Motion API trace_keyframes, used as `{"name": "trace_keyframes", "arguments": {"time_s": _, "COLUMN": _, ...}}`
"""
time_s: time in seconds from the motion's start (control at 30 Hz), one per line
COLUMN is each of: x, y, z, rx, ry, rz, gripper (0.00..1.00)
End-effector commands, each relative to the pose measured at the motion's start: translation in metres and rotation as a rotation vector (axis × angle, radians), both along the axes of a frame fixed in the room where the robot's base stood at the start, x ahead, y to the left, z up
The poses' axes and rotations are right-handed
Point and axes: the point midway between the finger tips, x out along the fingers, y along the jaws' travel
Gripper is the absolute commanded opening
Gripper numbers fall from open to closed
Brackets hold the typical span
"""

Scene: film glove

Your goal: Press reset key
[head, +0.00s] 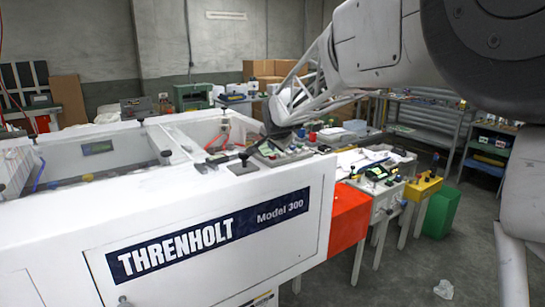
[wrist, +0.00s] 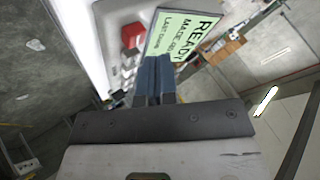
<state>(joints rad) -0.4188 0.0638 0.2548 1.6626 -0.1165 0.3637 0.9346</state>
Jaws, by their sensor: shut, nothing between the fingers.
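My gripper (wrist: 154,66) is shut and empty, its two dark blue fingers together in the wrist view. They point toward a panel with a lit green screen (wrist: 182,32) that reads READY, with smaller lines below. A red block-like part (wrist: 132,36), possibly a key, stands on the pale panel left of the screen. No reset label is readable on it. In the head view my gripper (head: 273,127) is above the small control panel (head: 272,150) at the right end of the white machine. Fingertip contact cannot be told, and the keys there are too small to tell apart.
The white machine (head: 220,268), marked THRENHOLT Model 300, has open bays and black knobs on top. An orange-red block (head: 348,218) and a small workbench (head: 385,193) stand at its right. A green bin (head: 441,212) and shelving are further right. The floor at lower right is mostly clear.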

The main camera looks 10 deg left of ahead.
Motion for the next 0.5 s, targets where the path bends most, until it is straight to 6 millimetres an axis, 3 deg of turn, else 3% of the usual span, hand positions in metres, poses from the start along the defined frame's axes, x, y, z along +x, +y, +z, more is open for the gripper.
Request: {"name": "trace_keyframes", "arguments": {"time_s": 0.5, "x": 0.0001, "y": 0.0, "z": 0.009, "rx": 0.0, "ry": -0.001, "rz": 0.0, "gripper": 0.0}}
